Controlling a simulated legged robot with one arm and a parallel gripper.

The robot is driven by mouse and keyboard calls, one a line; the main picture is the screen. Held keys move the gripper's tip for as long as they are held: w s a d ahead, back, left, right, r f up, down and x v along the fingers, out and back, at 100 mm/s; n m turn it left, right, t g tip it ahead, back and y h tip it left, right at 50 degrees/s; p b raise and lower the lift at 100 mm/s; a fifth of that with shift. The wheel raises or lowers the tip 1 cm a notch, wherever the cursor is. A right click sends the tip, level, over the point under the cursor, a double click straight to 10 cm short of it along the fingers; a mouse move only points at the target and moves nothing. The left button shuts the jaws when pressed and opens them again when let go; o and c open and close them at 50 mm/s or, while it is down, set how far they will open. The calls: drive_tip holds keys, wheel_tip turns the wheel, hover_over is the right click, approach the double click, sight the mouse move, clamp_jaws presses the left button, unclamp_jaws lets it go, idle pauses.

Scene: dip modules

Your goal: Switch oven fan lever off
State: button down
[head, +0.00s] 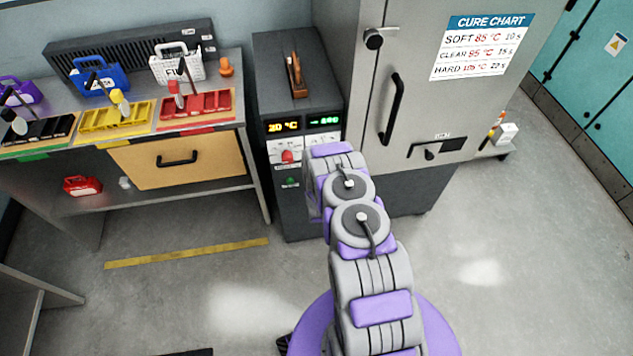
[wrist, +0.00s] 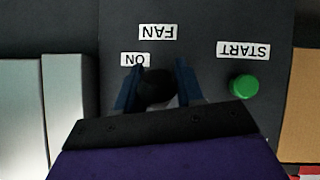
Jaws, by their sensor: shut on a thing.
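The wrist view is upside down and shows a dark panel (wrist: 200,70) with a white FAN label (wrist: 158,32) and a smaller ON label (wrist: 135,60). A dark rounded lever end (wrist: 155,88), the fan lever, sits by the ON label. My gripper (wrist: 156,76) has its two blue fingers on either side of this lever end, shut on it. In the head view my arm hides the gripper and the fan lever. The dark control cabinet (head: 268,95) stands left of the grey oven (head: 410,125).
A green button (wrist: 243,87) with a START label (wrist: 243,49) is beside the lever. The cabinet has lit displays (head: 283,126) and a red knob (head: 288,157). The oven door has a black handle (head: 392,110). A workbench (head: 235,75) stands left. Floor in front is mostly clear.

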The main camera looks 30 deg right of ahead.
drive_tip(key=r+g+p, duration=0.1)
drive_tip(key=r+g+y+p, duration=0.1)
drive_tip(key=g, duration=0.1)
drive_tip(key=shift+w, duration=0.25)
drive_tip(key=shift+r+g+p, duration=0.15)
drive_tip(key=shift+g+p, duration=0.65)
drive_tip(key=shift+p, duration=0.1)
drive_tip(key=shift+w+d+y, duration=0.1)
drive_tip(key=shift+w+y, duration=0.05)
drive_tip(key=shift+y, duration=0.15)
drive_tip(key=c, duration=0.8)
unclamp_jaws()
drive_tip(key=shift+g, duration=0.3)
drive_tip(key=p+v, duration=0.3)
drive_tip(key=v, duration=1.4)
